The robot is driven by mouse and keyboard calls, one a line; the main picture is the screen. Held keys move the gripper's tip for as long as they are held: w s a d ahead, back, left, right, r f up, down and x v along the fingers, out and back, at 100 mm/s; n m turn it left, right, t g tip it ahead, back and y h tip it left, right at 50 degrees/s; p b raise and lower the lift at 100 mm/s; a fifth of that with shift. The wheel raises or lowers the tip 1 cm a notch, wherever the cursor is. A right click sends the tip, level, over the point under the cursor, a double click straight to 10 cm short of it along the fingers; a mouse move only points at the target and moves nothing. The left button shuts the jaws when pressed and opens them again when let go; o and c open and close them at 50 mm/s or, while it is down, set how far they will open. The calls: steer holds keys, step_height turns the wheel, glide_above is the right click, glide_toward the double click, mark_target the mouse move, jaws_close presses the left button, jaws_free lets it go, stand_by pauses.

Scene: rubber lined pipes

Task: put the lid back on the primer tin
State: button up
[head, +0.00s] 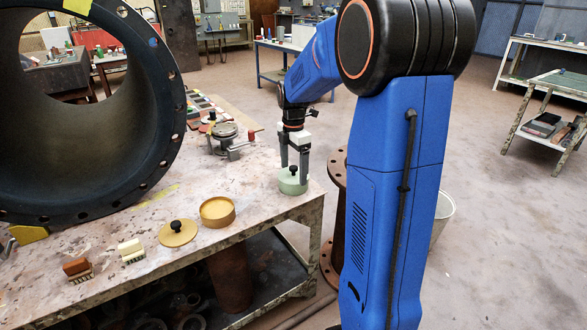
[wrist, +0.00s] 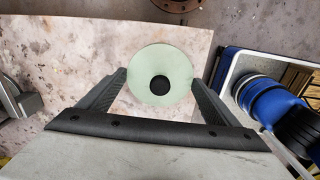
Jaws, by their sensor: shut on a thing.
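A pale green round lid with a black knob (head: 293,172) is at the near right corner of the workbench, over what looks like a low green tin (head: 293,189). The lid's seating on the tin is too small to judge. My gripper (head: 293,176) points straight down, its two fingers at opposite sides of the green lid, shut on it. In the wrist view the green lid (wrist: 162,62) lies between the fingertips of my gripper (wrist: 161,78). An open ochre tin (head: 217,213) stands to the left, with its ochre knobbed lid (head: 178,234) flat beside it.
Two brushes, one cream (head: 131,250) and one brown (head: 77,268), lie at the workbench (head: 250,200) front. A large black flanged pipe (head: 165,110) stands at left. A metal fixture (head: 228,140) is behind the tins. A rusty flanged pipe (head: 338,215) stands right of the bench.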

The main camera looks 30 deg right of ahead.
stand_by(0.3)
steer(key=o, duration=0.9)
steer(key=shift+o, duration=0.2)
steer(key=shift+r, duration=3.5)
jaws_close()
